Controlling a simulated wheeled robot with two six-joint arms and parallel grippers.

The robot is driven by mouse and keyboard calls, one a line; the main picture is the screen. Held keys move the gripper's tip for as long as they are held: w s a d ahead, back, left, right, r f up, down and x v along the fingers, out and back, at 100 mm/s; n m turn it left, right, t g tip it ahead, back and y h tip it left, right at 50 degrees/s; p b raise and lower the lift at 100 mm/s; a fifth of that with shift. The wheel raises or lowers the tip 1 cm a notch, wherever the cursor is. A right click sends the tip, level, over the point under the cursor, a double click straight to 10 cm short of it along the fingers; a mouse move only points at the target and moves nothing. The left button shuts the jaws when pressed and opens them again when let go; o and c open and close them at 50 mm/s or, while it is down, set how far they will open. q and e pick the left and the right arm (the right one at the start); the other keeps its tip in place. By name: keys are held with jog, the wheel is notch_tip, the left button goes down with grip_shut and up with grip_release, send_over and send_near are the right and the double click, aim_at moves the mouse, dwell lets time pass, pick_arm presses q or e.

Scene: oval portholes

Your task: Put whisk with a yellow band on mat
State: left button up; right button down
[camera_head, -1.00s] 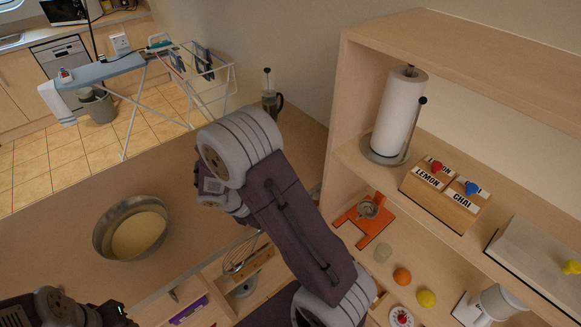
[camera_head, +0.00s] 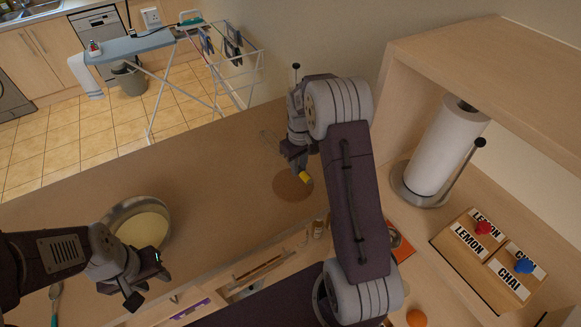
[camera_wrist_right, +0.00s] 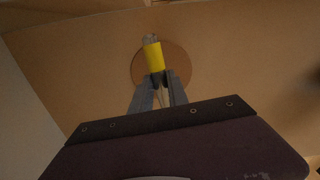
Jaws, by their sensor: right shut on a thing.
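The whisk's yellow band (camera_head: 305,179) shows just below my right gripper (camera_head: 298,158). In the right wrist view the yellow band (camera_wrist_right: 153,55) stands out beyond the fingertips (camera_wrist_right: 160,78), which are shut on the whisk. Faint wires show between the fingers there. The round brown mat (camera_head: 288,190) lies on the counter under the whisk's banded end; in the wrist view the mat (camera_wrist_right: 180,62) is behind the band. The whisk appears above it; I cannot tell whether it touches. My left gripper (camera_head: 147,286) is open and empty, near the bowl.
A metal bowl with yellowish contents (camera_head: 146,226) stands on the counter at left. An open drawer compartment (camera_head: 265,270) lies at the front. A shelf at right holds a paper towel roll (camera_head: 442,150) and a tea box (camera_head: 490,258). The counter between bowl and mat is clear.

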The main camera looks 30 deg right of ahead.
aim_at(297, 188)
jog(key=shift+w+d+m, duration=0.3)
jog(key=shift+w, duration=0.35)
jog(key=shift+s+a+f+p, duration=0.15)
jog(key=shift+s+a+f, duration=0.1)
jog(key=shift+f, duration=0.35)
jog(key=shift+s+a+f+p, duration=0.15)
jog(key=shift+s+a+f, duration=0.1)
jog(key=shift+f, duration=0.3)
notch_tip(297, 188, down, 3)
jog(key=shift+d+r, duration=0.15)
jog(key=shift+w+d+f, duration=0.1)
jog(key=shift+w+f, duration=0.1)
jog(key=shift+f, duration=0.05)
jog(key=shift+d+f, duration=0.1)
jog(key=shift+f, duration=0.3)
jog(key=f, duration=0.1)
jog(key=f+p, duration=0.1)
jog(key=f, duration=0.1)
jog(key=shift+s+a+f, duration=0.1)
jog(key=shift+a, duration=0.1)
pick_arm(q)
jog(key=shift+a+r, duration=0.15)
jog(key=shift+r, duration=0.65)
jog(key=shift+w, duration=0.1)
pick_arm(e)
jog(key=shift+d+f, duration=0.1)
jog(key=shift+f, duration=0.05)
